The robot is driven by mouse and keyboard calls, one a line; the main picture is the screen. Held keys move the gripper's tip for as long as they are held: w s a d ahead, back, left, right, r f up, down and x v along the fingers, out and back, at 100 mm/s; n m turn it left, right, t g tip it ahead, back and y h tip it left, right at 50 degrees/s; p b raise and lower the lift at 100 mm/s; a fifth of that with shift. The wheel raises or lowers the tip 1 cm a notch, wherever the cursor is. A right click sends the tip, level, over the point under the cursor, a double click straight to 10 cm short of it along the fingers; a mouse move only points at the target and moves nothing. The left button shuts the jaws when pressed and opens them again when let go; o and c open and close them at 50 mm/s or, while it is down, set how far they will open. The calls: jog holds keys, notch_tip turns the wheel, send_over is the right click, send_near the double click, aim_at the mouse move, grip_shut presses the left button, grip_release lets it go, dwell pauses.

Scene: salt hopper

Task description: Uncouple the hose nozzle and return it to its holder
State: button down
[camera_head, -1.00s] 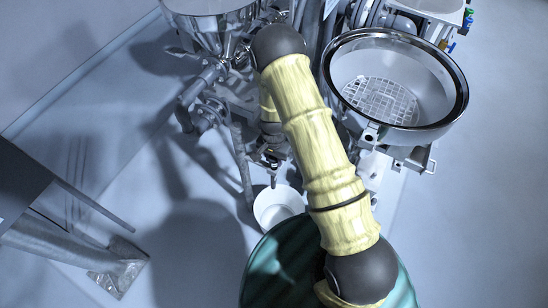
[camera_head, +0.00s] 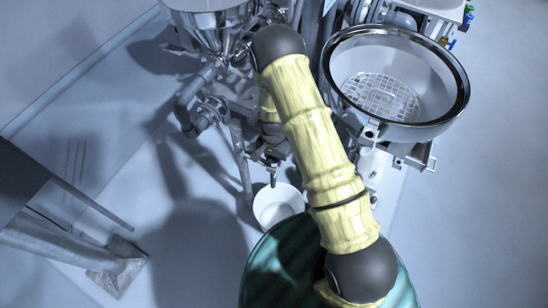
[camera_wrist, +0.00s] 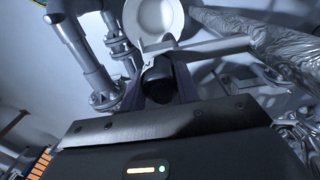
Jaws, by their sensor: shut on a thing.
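In the wrist view, my gripper (camera_wrist: 160,92) is shut on a dark, rounded cylindrical piece (camera_wrist: 157,76), which looks like the hose nozzle. Its far end and any coupling are hidden from this angle. A pale bracket-like edge shows just beyond it. In the head view, my gripper (camera_head: 268,157) hangs below my arm, left of the forearm, above and near a white bucket. The nozzle is too small and dark to make out there. I cannot pick out the nozzle's holder.
The white bucket (camera_head: 279,207) also shows in the wrist view (camera_wrist: 154,14). A steel hopper cone (camera_head: 212,28) and grey bent piping (camera_head: 192,103) stand at the upper left. A round sieve bowl (camera_head: 398,118) is at the right. A teal drum (camera_head: 272,262) stands in front.

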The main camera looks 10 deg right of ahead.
jog(key=shift+f+b, duration=0.45)
jog(key=shift+f, duration=0.3)
jog(key=shift+c, duration=2.3)
grip_release()
jog(key=shift+r, duration=0.1)
jog(key=shift+w+r, duration=0.1)
jog(key=shift+r+p, duration=2.35)
jog(key=shift+r, duration=0.55)
